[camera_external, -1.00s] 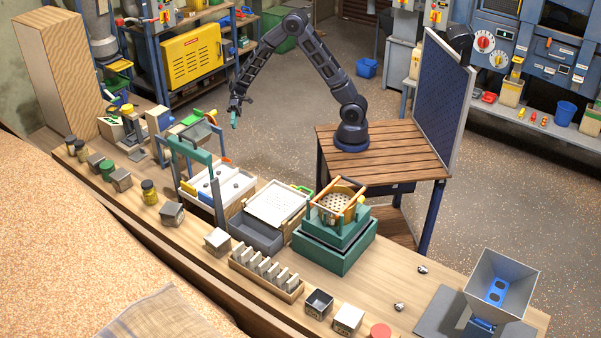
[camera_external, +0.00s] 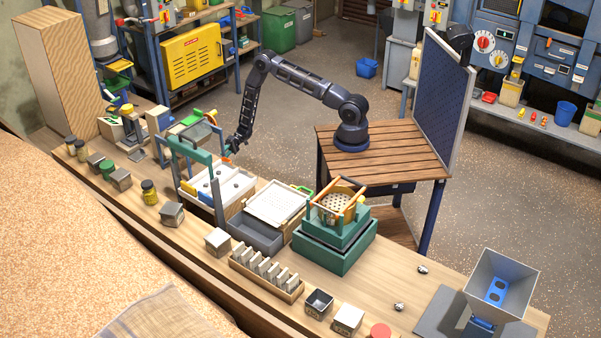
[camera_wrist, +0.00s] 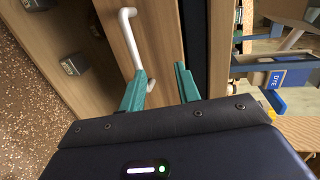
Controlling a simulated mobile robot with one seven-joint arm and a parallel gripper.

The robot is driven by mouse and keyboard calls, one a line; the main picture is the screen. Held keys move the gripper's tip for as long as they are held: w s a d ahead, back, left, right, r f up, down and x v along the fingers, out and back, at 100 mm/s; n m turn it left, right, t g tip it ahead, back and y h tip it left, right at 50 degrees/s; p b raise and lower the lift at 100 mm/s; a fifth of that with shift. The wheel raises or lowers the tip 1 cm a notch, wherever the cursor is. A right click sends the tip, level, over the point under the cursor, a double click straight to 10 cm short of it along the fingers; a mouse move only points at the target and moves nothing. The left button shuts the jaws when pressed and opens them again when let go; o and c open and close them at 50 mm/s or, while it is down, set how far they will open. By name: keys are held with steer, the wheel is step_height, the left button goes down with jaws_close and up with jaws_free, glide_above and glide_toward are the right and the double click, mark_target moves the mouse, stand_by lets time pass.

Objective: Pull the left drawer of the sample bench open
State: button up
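In the wrist view, a white bar handle (camera_wrist: 128,40) stands on a light wooden front (camera_wrist: 160,35), which I take to be a drawer of the sample bench. My gripper (camera_wrist: 158,70) is open, with its two teal fingers apart. The left finger overlaps the lower end of the handle in the picture; I cannot tell whether they touch. In the external view, my gripper (camera_external: 229,153) is low at the far side of the sample bench (camera_external: 140,212), beside the white tray. The drawer fronts are hidden in that view.
The bench top carries a white tray (camera_external: 190,187), a grey bin (camera_external: 255,235), a teal sieve unit (camera_external: 333,250) and several sample blocks. A teal frame (camera_external: 190,150) rises close to my gripper. A blue label (camera_wrist: 263,78) shows right in the wrist view.

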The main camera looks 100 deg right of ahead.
step_height(320, 180, down, 5)
steer(key=d+m+t, duration=0.1)
steer(key=d, duration=0.1)
steer(key=shift+h, duration=0.4)
steer(key=x, duration=1)
steer(key=shift+w+a+r, duration=0.1)
steer(key=shift+a+r, duration=0.1)
steer(key=shift+a, duration=0.15)
jaws_close()
